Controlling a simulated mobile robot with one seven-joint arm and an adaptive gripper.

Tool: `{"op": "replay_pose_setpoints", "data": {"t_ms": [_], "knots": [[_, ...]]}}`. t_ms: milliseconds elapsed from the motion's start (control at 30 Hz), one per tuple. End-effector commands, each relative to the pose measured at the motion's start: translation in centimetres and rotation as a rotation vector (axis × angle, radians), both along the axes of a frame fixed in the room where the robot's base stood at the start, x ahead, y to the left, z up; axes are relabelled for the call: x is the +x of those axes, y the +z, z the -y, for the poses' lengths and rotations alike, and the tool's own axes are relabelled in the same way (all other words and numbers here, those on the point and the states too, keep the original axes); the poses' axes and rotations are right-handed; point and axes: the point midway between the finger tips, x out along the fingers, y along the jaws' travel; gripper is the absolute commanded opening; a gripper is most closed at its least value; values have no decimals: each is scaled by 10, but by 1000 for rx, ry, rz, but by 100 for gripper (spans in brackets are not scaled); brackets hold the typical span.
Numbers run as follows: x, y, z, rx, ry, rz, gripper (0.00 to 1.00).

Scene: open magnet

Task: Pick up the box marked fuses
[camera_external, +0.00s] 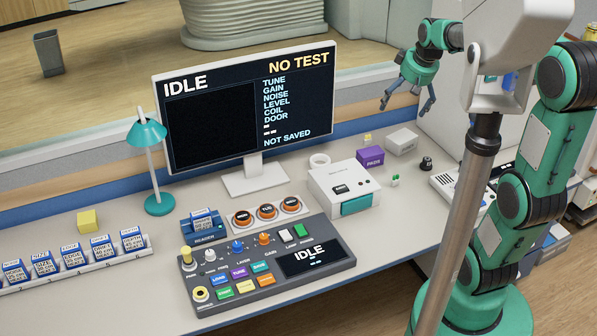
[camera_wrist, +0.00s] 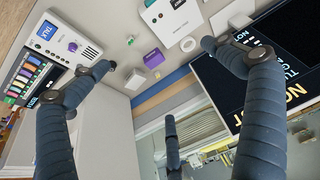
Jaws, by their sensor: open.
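No label reading fuses can be made out in either view. A purple box (camera_external: 370,157), its label seeming to read PADS, stands on the desk right of the monitor; it also shows in the wrist view (camera_wrist: 153,59). A light grey box (camera_external: 401,141) stands behind it to the right, with no readable label; a pale box (camera_wrist: 135,80) near the purple one in the wrist view seems to be the same. My gripper (camera_external: 407,100) is open and empty, raised above the desk's back right. Its dark fingers are spread in the wrist view, touching no box.
A monitor (camera_external: 250,95) stands on the desk behind a control console (camera_external: 265,262). A white device (camera_external: 342,187), a roll (camera_external: 319,161), a small yellow block (camera_external: 368,137) and a dark knob (camera_external: 426,163) are near the boxes. A teal lamp (camera_external: 147,133) stands left.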

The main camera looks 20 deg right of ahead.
Motion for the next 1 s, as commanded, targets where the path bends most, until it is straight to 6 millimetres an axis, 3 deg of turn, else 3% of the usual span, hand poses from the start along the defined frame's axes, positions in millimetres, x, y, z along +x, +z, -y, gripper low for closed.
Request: {"op": "replay_pose_setpoints", "data": {"t_ms": [100,567,1000], "knots": [[31,-7,16,-1,6,-12,100],[137,-53,85,-2,44,-45,100],[220,-130,165,1,78,-72,100]]}}
